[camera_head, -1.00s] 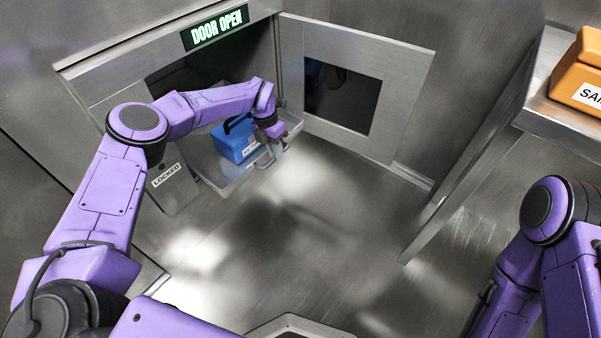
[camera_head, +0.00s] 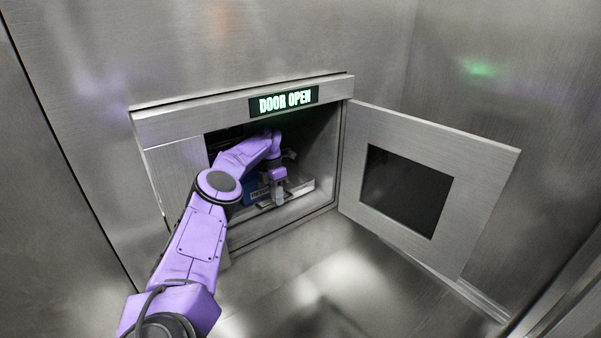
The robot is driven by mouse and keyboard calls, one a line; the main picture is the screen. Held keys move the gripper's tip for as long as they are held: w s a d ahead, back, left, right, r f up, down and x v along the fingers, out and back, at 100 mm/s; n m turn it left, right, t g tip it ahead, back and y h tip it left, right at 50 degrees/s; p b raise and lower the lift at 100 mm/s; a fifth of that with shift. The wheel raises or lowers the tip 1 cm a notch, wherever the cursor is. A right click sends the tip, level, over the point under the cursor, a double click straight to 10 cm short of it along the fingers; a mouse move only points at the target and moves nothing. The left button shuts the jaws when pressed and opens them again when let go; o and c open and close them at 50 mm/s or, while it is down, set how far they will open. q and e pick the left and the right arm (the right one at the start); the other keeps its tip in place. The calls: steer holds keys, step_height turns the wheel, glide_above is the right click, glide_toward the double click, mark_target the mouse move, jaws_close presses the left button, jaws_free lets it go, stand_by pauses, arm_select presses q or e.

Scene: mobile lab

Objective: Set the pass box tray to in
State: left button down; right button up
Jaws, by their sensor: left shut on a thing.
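The pass box (camera_head: 240,117) is set in the wall, and its sign (camera_head: 284,101) reads "DOOR OPEN". Its windowed door (camera_head: 480,190) stands swung open to the right. The tray (camera_head: 300,187) lies inside the opening, with its front edge near the box's front frame. A blue case (camera_head: 235,208) with a white label sits on the tray, partly hidden by my left arm. My left gripper (camera_head: 279,196) reaches into the opening and is shut at the tray's front, on what looks like its handle. My right gripper is out of view.
The open door juts out to the right of the opening. The metal floor (camera_head: 330,285) in front of the box looks clear. A metal edge (camera_head: 560,310) shows at the lower right.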

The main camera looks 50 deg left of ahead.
arm_select(q)
steer(key=shift+a, duration=0.55)
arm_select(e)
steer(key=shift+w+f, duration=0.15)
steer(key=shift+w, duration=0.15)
arm_select(q)
steer(key=c, duration=1.1)
jaws_free()
steer(key=shift+d, duration=0.1)
